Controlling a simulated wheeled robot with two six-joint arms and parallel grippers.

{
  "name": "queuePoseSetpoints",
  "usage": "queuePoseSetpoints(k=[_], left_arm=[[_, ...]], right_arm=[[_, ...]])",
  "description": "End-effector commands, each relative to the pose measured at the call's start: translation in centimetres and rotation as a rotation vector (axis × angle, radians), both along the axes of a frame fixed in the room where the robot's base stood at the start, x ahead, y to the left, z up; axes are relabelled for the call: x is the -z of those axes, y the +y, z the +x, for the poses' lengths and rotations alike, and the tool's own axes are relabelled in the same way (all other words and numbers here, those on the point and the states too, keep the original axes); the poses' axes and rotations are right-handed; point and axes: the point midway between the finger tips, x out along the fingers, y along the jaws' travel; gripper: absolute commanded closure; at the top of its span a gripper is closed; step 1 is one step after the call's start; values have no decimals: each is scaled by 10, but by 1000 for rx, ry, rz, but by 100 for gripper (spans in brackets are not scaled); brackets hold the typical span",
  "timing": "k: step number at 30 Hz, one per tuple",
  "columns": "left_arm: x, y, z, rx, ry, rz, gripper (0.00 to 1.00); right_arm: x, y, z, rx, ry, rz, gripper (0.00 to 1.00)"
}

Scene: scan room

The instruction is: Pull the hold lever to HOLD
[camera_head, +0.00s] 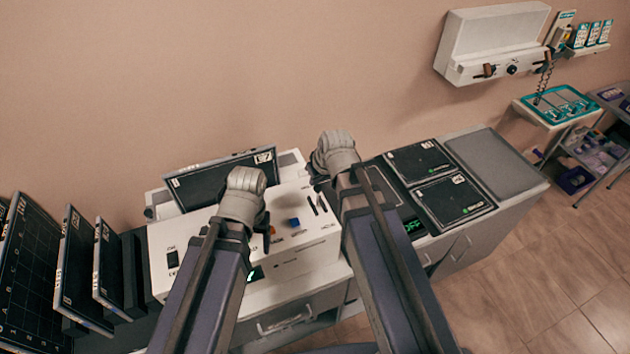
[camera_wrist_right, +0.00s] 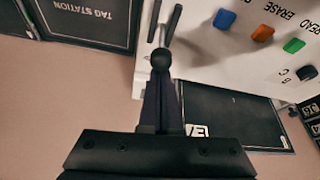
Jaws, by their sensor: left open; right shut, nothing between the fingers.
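The lever shows in the right wrist view as a dark ball knob (camera_wrist_right: 161,59) on a thin silver shaft, rising from the white console (camera_wrist_right: 230,70) between two dark bars. My right gripper (camera_wrist_right: 161,98) is shut and empty, its dark fingers close behind the knob; I cannot tell whether they touch it. In the head view the white console (camera_head: 205,258) stands below both arms, and the right gripper (camera_head: 316,174) is at its back right, mostly hidden by its wrist. My left gripper (camera_head: 266,238) is open over the console's middle, partly hidden. No HOLD marking is readable.
The console carries a blue button (camera_head: 294,222), an orange button (camera_wrist_right: 263,33) and a green button (camera_wrist_right: 293,46). A dark screen (camera_head: 215,183) stands behind. Dark panels (camera_head: 440,195) lie on the cabinet to the right. Upright plates (camera_head: 75,265) stand at the left.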

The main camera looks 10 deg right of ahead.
Motion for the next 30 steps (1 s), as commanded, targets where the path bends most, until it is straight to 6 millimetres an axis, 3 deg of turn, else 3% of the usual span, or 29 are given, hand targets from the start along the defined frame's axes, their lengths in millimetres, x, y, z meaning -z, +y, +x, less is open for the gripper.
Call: queuePoseSetpoints(k=[30], left_arm=[[-17,0,0,0,0,0,28]], right_arm=[[-17,0,1,0,3,0,100]])
